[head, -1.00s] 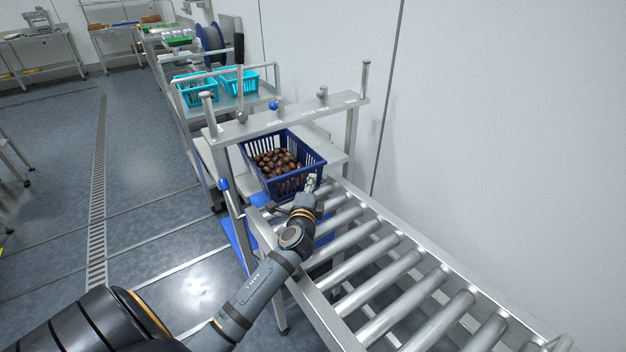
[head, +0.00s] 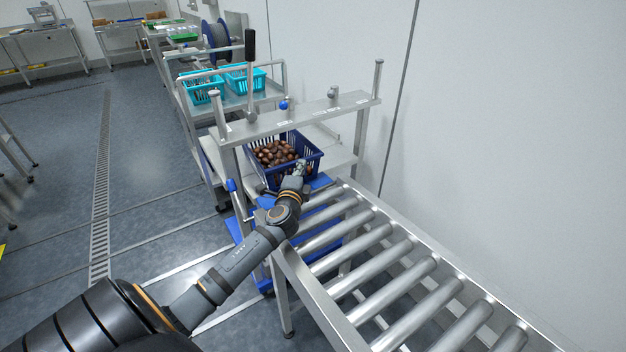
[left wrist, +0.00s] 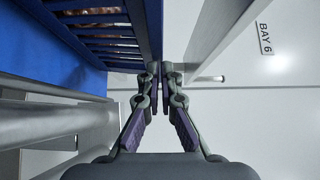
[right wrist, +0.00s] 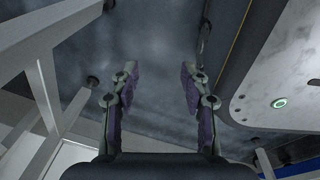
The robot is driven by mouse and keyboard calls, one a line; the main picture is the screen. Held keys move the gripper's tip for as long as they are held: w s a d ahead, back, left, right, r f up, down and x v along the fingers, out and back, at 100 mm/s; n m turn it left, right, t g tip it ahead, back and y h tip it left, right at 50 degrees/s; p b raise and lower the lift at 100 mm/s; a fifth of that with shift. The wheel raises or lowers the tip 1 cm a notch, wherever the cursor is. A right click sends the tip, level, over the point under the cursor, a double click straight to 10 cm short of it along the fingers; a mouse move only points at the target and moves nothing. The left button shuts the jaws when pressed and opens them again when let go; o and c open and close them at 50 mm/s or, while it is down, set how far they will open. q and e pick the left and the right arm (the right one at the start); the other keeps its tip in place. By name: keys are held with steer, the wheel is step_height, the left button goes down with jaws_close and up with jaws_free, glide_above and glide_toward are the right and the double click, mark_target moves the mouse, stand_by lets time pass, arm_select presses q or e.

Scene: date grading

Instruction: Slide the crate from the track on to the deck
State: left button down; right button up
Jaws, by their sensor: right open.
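The dark blue slatted crate (head: 313,158) is full of brown dates and stands under the grey crossbar, beyond the end of the roller track (head: 365,255). A blue surface (head: 320,181) of the deck shows between crate and rollers. My left gripper (head: 300,168) is at the crate's near side. In the left wrist view its fingers (left wrist: 163,78) are shut with no held thing visible, tips at the edge of the crate wall (left wrist: 150,25); contact is hard to tell. My right gripper (right wrist: 158,75) is open and empty above the floor, seen only in the right wrist view.
A grey crossbar (head: 300,117) on posts spans the deck above the crate. Behind it stands a cart with turquoise crates (head: 245,79). A white wall (head: 510,120) closes the right side. The floor (head: 150,170) at left is open.

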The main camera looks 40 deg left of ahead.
arm_select(q)
steer(key=w+a, duration=0.1)
steer(key=a, duration=0.2)
steer(key=w+a+b, duration=0.1)
steer(key=a, duration=0.1)
steer(key=w+a, duration=0.1)
steer(key=a, duration=0.2)
steer(key=shift+w+a+b, duration=0.1)
steer(key=shift+a+b, duration=0.2)
steer(key=shift+a, duration=0.05)
steer(key=shift+w+a+r, duration=0.1)
steer(key=shift+w+a, duration=0.15)
steer(key=shift+a, duration=0.4)
arm_select(e)
steer(key=shift+w+a+f, duration=0.2)
steer(key=shift+w+f, duration=0.55)
steer(key=shift+w, duration=0.1)
steer(key=shift+s, duration=0.1)
